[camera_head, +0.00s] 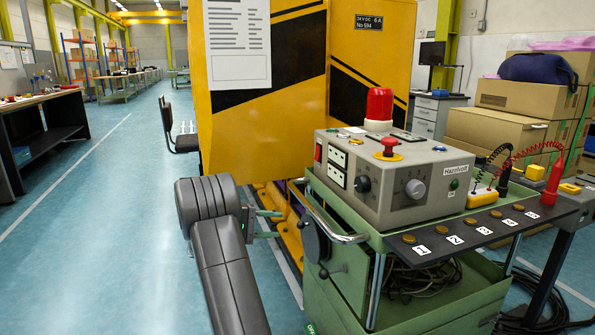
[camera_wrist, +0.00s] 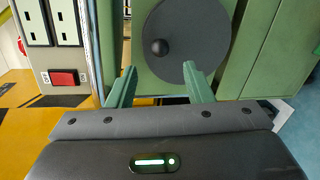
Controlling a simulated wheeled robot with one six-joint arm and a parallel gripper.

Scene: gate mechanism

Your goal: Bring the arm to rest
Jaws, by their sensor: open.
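My arm (camera_head: 225,260) reaches forward from the bottom of the head view and bends at a dark grey joint. My gripper (camera_wrist: 159,67) is open, with its two green fingers apart and nothing between them. It also shows in the head view (camera_head: 278,223), partly hidden behind my arm, left of the green cart (camera_head: 345,275). A dark disc with a round black knob (camera_wrist: 158,46) sits on a green panel beyond the fingertips in the wrist view. The same disc (camera_head: 314,236) is on the cart's left side in the head view. I cannot tell the gap between fingertips and disc.
A grey control box (camera_head: 420,195) with a red lamp (camera_head: 379,105) stands on the cart. A yellow and black cabinet (camera_head: 230,120) stands behind my gripper. Cardboard boxes (camera_head: 500,133) are at the right. The blue floor (camera_head: 100,220) at the left is clear.

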